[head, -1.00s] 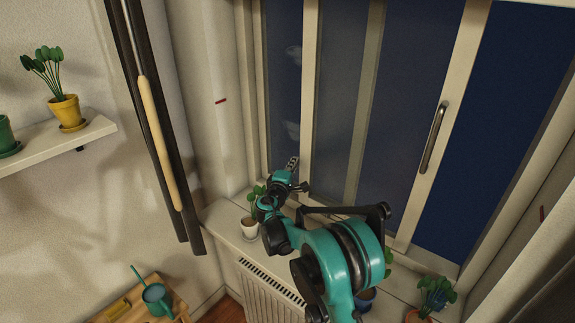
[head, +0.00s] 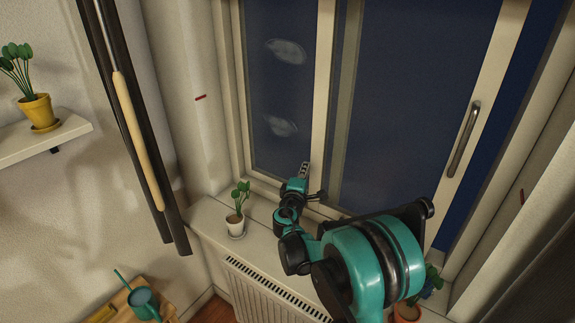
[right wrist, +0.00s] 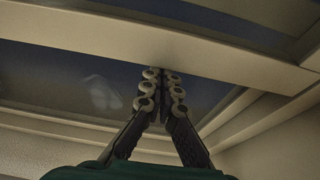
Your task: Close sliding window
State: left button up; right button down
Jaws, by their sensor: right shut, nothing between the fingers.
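The sliding window pane has a cream frame, with a left upright (head: 324,90) and a right upright (head: 487,90) that carries a metal handle (head: 463,140). A dark blue open strip (head: 512,85) shows between the right upright and the right jamb. My right gripper (head: 304,168) is shut and empty, low at the left side of the pane's left upright. In the right wrist view its closed fingertips (right wrist: 161,74) are at the edge of a cream frame bar (right wrist: 200,52); whether they touch it is not certain. My left gripper is out of view.
A potted plant (head: 236,225) stands on the sill, left of my right arm. Another plant (head: 432,280) is at lower right, partly hidden by my arm. A radiator (head: 262,290) is below the sill. A shelf (head: 40,140) is at left.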

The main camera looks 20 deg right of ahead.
aim_at(323, 171)
jog(key=s+d, duration=0.3)
jog(key=s, duration=0.1)
jog(key=shift+s+d, duration=0.25)
jog(key=shift+d, duration=0.1)
jog(key=shift+s, duration=0.1)
jog(key=shift+d, duration=0.1)
jog(key=shift+f, duration=0.1)
